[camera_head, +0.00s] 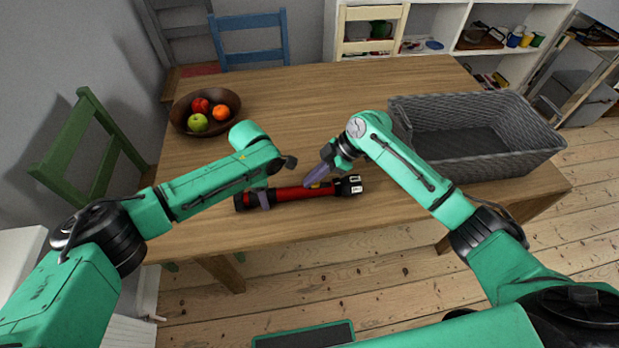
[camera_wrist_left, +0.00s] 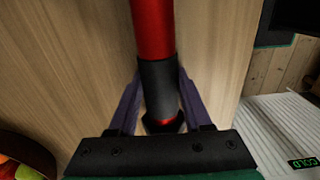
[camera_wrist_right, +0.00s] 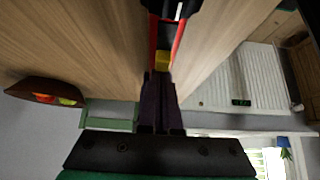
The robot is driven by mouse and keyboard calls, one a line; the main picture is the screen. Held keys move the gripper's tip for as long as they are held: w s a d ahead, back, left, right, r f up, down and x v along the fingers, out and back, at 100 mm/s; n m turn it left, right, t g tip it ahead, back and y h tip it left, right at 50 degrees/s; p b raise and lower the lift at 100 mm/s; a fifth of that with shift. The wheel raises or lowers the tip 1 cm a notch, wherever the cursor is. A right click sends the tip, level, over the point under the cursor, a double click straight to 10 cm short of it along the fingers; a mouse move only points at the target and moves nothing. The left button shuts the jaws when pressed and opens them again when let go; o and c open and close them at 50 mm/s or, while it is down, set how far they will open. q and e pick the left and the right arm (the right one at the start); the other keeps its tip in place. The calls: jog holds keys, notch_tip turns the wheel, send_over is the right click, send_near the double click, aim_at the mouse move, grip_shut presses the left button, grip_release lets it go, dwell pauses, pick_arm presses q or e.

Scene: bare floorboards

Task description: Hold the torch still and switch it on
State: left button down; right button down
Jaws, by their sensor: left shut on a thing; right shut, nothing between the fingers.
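The torch (camera_head: 290,193) lies flat on the wooden table, with a red body and black ends. My left gripper (camera_head: 263,199) is shut around its black left end; in the left wrist view the purple fingers (camera_wrist_left: 155,95) sit on either side of the black grip. My right gripper (camera_head: 312,183) is shut and empty, its fingertips at the torch near the black head. In the right wrist view the closed fingertips (camera_wrist_right: 159,78) are right by a yellow switch (camera_wrist_right: 162,60) on the red body. I cannot tell whether they touch it. No light from the torch is visible.
A brown bowl of fruit (camera_head: 177,121) stands at the table's back left. A grey woven basket (camera_head: 545,150) stands on the right, behind my right arm. Chairs and a white shelf (camera_head: 512,62) are beyond the table. The middle of the table (camera_head: 310,100) is clear.

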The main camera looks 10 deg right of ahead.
aim_at(323, 185)
pick_arm(q)
jog(key=shift+a, duration=0.1)
pick_arm(e)
jog(key=shift+d, duration=1.7)
jog(key=shift+f, duration=0.1)
jog(key=shift+a, duration=0.1)
jog(key=shift+a, duration=0.4)
jog(key=a, duration=0.3)
jog(key=shift+a, duration=0.35)
jog(key=v, duration=1)
jog(key=shift+d, duration=0.15)
